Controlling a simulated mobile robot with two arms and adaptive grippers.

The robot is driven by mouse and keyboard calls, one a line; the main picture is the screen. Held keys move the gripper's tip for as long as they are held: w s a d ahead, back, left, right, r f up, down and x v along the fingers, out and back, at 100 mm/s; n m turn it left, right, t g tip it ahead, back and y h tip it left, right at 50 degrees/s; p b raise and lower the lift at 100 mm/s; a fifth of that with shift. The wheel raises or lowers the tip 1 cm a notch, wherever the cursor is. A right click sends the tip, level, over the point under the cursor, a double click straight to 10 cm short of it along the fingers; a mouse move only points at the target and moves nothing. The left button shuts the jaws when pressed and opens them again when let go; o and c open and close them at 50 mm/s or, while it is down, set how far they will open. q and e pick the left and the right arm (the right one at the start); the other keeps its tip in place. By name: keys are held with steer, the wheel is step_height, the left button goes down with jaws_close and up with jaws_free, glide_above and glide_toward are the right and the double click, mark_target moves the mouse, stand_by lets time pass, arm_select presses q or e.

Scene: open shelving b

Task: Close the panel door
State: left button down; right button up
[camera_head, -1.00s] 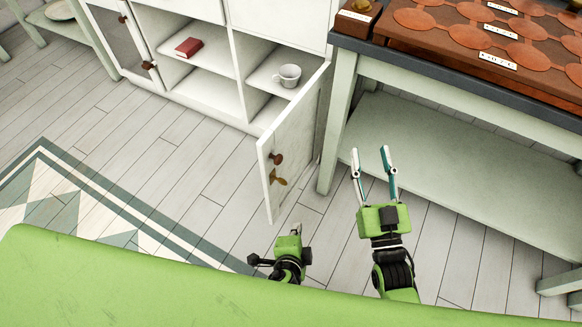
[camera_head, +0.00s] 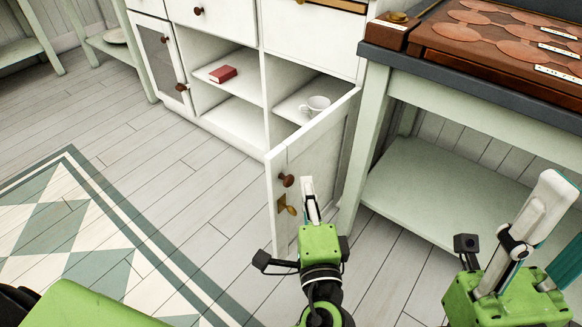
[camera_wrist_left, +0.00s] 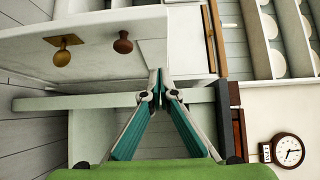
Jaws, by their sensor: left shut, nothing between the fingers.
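The white panel door (camera_head: 335,150) stands open, swung out from the right end of the white cabinet. It carries a round brown knob (camera_head: 287,180) and a brass latch (camera_head: 288,206) near its free edge. My left gripper (camera_head: 308,182) is shut and empty, its tips in front of the door just right of the knob; contact cannot be told. In the left wrist view the closed fingertips (camera_wrist_left: 161,78) meet beside the door panel (camera_wrist_left: 100,30), with the knob and latch to their left. My right gripper (camera_head: 562,215) is at the lower right, fingers apart, partly cut off.
The cabinet holds a red book (camera_head: 222,74) and a white cup (camera_head: 316,105) on open shelves. A table (camera_head: 450,80) with a lower shelf stands close to the door's right. The floor left of the door is clear, with a patterned rug (camera_head: 60,215).

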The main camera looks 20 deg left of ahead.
mark_target(289, 151)
arm_select(q)
steer(key=w+a, duration=0.2)
steer(key=w+a+b, duration=0.1)
steer(key=w+a, duration=0.1)
steer(key=w, duration=0.1)
steer(key=shift+w+a+f, duration=0.1)
steer(key=shift+a, duration=0.15)
steer(key=shift+w+a, duration=0.15)
steer(key=shift+a, duration=0.25)
